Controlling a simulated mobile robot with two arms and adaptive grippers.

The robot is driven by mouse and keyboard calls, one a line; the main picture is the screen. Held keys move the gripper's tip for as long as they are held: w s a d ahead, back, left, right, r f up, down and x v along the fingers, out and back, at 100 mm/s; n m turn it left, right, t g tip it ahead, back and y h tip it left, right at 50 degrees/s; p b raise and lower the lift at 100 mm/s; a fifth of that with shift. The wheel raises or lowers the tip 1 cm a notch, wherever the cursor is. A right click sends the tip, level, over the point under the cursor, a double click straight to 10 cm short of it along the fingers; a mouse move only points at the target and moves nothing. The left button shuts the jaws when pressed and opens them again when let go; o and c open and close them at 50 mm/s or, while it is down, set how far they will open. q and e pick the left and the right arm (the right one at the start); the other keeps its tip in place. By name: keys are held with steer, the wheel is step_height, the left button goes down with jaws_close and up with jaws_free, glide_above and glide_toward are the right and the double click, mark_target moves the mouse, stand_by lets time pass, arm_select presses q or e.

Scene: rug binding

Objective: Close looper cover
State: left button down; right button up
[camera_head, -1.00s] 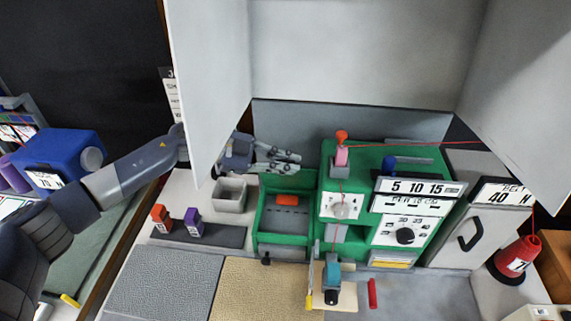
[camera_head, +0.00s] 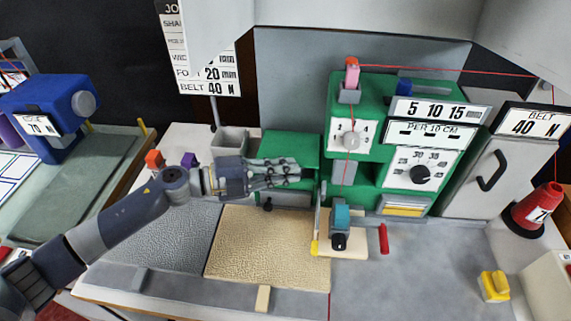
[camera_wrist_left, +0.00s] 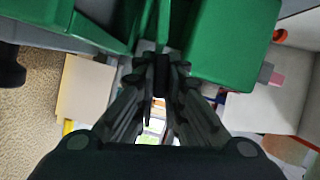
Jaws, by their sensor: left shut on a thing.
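The green looper cover (camera_head: 290,147) lies as a flat panel over the bay at the left of the green machine (camera_head: 345,115). The bay's inside is hidden from the head view. My left gripper (camera_head: 298,174) is at the cover's front edge, with its fingers pointing right. In the left wrist view the fingertips (camera_wrist_left: 162,68) are closed together against a narrow green edge between larger green surfaces. The exact contact is partly hidden by the fingers. My right gripper is not in view.
A teal presser part (camera_head: 340,218) and a red lever (camera_head: 384,238) stand right of the gripper. A grey bin (camera_head: 230,141) is behind my wrist. A beige rug piece (camera_head: 262,245) lies in front. A red thread cone (camera_head: 540,207) stands at right.

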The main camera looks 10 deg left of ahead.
arm_select(q)
steer(key=shift+s+f+b, duration=0.2)
steer(key=shift+f+b, duration=0.15)
steer(key=shift+f, duration=0.35)
steer(key=shift+s+f+b, duration=0.15)
steer(key=shift+f+b, duration=0.2)
steer(key=shift+f, duration=0.3)
steer(key=c, duration=1.7)
jaws_free()
steer(key=shift+w+r, duration=0.1)
steer(key=shift+a, duration=0.1)
steer(key=shift+v, duration=3.95)
